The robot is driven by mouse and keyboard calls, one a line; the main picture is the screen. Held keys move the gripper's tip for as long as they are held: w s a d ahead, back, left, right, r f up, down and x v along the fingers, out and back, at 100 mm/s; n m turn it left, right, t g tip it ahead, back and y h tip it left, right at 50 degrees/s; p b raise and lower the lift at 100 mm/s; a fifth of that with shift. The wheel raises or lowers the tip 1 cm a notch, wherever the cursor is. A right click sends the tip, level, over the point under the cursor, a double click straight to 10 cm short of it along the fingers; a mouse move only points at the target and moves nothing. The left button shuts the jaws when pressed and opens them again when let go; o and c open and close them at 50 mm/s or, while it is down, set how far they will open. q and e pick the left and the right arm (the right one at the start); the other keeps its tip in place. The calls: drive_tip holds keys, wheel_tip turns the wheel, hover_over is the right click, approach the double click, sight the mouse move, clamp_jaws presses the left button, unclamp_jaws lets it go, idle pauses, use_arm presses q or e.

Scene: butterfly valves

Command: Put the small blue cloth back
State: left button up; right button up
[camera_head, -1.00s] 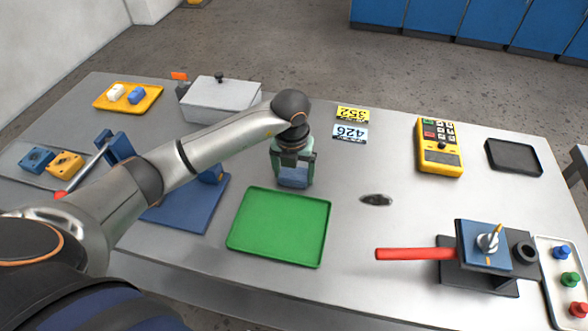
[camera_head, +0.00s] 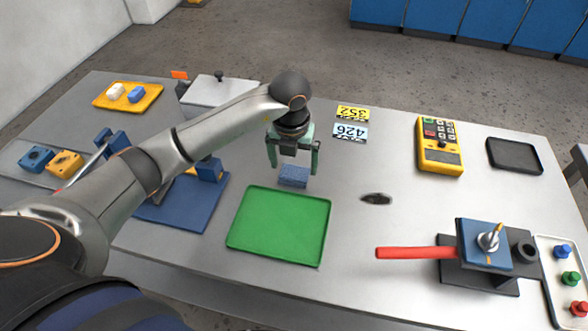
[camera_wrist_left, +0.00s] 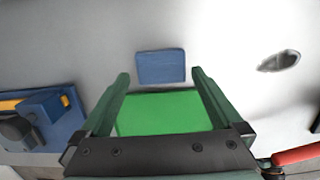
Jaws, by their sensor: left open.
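The small blue cloth (camera_head: 293,176) lies folded on the bare grey table, just behind the green tray (camera_head: 278,226). In the left wrist view the cloth (camera_wrist_left: 161,67) lies flat beyond the fingertips, with the green tray (camera_wrist_left: 160,113) seen between the fingers. My left gripper (camera_head: 293,170) is open and empty, with its fingers pointing down on either side of the cloth and its palm above it. The cloth appears apart from both fingers. My right gripper is not in view.
A blue mat (camera_head: 185,205) with a valve part lies left of the tray. A grey lidded box (camera_head: 210,91) stands behind my left arm. A red-handled valve (camera_head: 487,250) stands at the right. A dark spot (camera_head: 376,199) marks the table, which is otherwise clear around the cloth.

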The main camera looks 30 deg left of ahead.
sight(292, 177)
use_arm(q)
wheel_tip(292, 177, up, 9)
drive_tip(key=s, duration=0.1)
drive_tip(key=shift+f, duration=0.2)
drive_tip(key=shift+d, duration=0.1)
